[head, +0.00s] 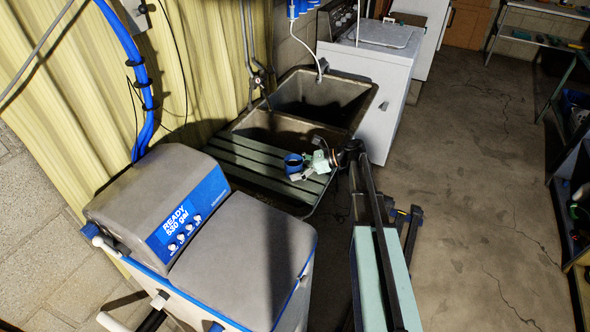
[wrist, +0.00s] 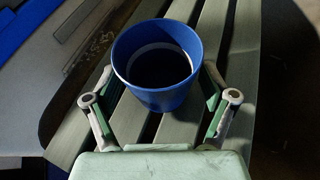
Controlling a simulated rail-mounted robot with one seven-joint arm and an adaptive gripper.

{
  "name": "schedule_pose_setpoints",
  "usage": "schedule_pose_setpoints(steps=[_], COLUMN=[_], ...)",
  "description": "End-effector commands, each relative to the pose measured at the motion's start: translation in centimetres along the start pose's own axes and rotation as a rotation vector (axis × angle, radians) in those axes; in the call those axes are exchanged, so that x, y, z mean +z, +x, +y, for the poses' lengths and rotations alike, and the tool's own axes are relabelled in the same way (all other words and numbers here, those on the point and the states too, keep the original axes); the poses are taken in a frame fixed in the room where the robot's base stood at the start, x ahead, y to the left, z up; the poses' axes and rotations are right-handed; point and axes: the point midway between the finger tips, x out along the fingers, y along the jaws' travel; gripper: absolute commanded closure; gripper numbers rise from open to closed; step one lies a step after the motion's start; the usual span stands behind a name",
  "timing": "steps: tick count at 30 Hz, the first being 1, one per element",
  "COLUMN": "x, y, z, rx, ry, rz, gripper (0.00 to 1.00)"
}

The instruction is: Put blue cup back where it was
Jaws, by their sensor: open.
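The blue cup (head: 293,163) stands upright on the slatted grey-green drainboard (head: 240,165) beside the sink. In the wrist view the blue cup (wrist: 157,65) shows its open top with a pale ring inside and a dark interior. My gripper (head: 310,171) is at the cup's right side in the head view. In the wrist view my gripper (wrist: 160,105) is open, with one finger on each side of the cup's lower part. I cannot tell whether the fingers touch the cup.
The double sink (head: 315,105) lies just behind the drainboard. The water softener (head: 220,240) with a blue display stands at the front left. A white appliance (head: 380,75) is beyond the sink. Open concrete floor (head: 470,190) lies to the right.

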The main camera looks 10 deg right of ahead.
Motion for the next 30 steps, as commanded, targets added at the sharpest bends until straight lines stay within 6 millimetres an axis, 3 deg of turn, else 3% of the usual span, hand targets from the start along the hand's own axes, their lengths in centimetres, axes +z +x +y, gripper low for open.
schedule_pose_setpoints(steps=[18,24,30], x=[-0.2,-0.1,-0.1], y=[-10.2,-11.6,-11.7], z=[-0.1,0.0,0.0], rx=[-0.002,0.000,0.000], ry=[0.000,0.000,0.000], rz=[0.001,0.001,0.001], gripper=[0.16,0.16,0.16])
